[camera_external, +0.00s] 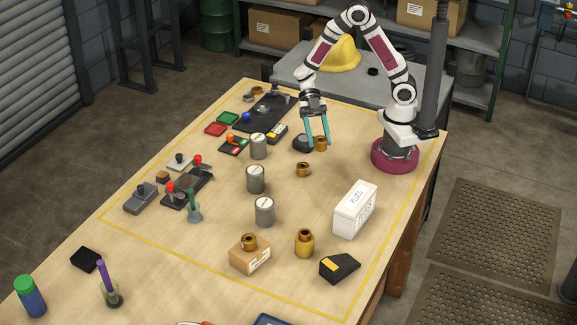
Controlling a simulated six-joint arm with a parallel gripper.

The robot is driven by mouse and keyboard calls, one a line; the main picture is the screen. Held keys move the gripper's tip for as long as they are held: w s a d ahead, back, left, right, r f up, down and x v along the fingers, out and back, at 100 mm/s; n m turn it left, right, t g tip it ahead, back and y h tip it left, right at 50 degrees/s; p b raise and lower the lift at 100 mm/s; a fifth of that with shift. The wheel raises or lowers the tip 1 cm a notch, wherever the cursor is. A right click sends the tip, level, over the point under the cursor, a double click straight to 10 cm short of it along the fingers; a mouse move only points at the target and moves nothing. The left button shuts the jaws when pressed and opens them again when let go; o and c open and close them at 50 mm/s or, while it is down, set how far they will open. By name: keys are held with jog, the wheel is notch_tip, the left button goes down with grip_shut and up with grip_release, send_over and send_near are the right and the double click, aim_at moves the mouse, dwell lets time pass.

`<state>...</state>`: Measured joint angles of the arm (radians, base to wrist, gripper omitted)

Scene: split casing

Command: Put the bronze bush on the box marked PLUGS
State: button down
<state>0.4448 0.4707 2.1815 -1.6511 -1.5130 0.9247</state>
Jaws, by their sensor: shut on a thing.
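My gripper (319,144) points down at the back right of the table, its teal fingers shut on a bronze bush (320,144). I cannot tell whether this bush touches the table or is just above it. The white box marked PLUGS (343,220) stands at the right side of the table, nearer the camera than my gripper. Its top shows nothing lying on it. Other bronze-coloured pieces are a short one (303,170) on the table, a taller one (304,244) near the front, and one (249,241) on a small cardboard box (250,259).
Grey cylinders (255,180) stand in a row left of the bush. A dark round piece (302,143) lies right beside my gripper. A black wedge-shaped block (340,267) lies in front of the white box. The table between my gripper and the white box looks clear.

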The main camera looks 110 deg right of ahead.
jog(key=s+a+r+n+g, duration=0.3)
jog(key=a+n+g, duration=0.1)
jog(key=a, duration=0.1)
send_near(361, 202)
jog(key=a+r, duration=0.1)
jog(key=s+a+r, duration=0.1)
jog(key=a, duration=0.1)
jog(key=shift+a+r, duration=0.2)
jog(key=shift+a, duration=0.1)
jog(key=shift+a+f, duration=0.2)
jog(key=shift+f, duration=1.95)
jog(key=shift+f, duration=0.1)
jog(key=shift+c, duration=1.4)
grip_release()
